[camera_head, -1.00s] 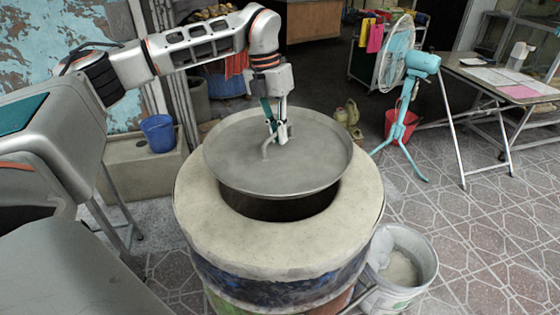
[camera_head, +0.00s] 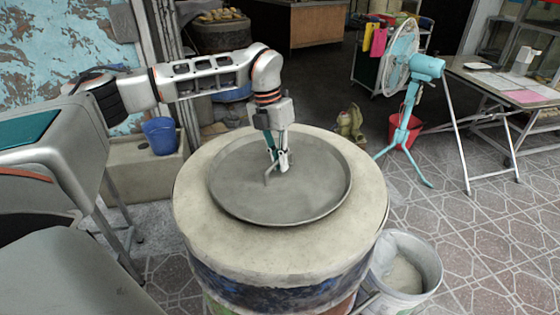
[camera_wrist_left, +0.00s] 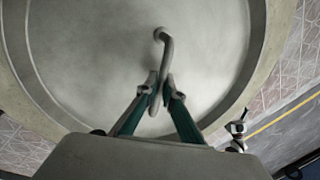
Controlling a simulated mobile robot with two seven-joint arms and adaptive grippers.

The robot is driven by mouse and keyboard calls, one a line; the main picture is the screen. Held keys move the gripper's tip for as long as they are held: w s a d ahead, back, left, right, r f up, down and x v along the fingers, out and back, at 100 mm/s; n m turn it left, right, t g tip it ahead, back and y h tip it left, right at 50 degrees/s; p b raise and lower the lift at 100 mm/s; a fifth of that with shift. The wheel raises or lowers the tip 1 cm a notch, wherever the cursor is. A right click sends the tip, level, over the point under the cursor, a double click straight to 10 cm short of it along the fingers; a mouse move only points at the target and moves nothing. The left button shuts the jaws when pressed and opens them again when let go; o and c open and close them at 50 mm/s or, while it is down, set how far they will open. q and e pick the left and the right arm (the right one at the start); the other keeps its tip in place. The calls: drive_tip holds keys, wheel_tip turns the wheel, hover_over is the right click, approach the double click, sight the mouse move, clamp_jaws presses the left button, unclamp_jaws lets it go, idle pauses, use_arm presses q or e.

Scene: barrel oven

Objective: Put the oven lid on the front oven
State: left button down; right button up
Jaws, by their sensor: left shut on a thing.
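The oven lid (camera_head: 310,195) is a round grey metal disc with a raised rim and a bent handle (camera_head: 268,173) on top. It lies over the mouth of the front oven (camera_head: 215,245), a barrel with a broad pale top ring, and the dark opening is covered. My left gripper (camera_head: 279,167) is shut on the lid's handle from above. In the left wrist view the fingers of my left gripper (camera_wrist_left: 158,92) close around the handle (camera_wrist_left: 164,45), with the lid (camera_wrist_left: 100,60) filling most of the picture. My right gripper is not in view.
A white bucket (camera_head: 425,268) stands close to the oven's right side. A blue bucket (camera_head: 159,135) sits on a ledge at left. A turquoise fan (camera_head: 403,75), a red bucket (camera_head: 407,132) and a table (camera_head: 520,90) stand at right.

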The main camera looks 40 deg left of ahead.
use_arm(q)
drive_tip(key=c, duration=2.2)
unclamp_jaws()
drive_tip(key=shift+f, duration=0.1)
drive_tip(key=r, duration=0.4)
drive_tip(key=a+r+p, duration=0.1)
drive_tip(key=r, duration=0.3)
drive_tip(key=a+r+p, duration=0.1)
drive_tip(key=r, duration=0.3)
drive_tip(key=shift+a, duration=0.15)
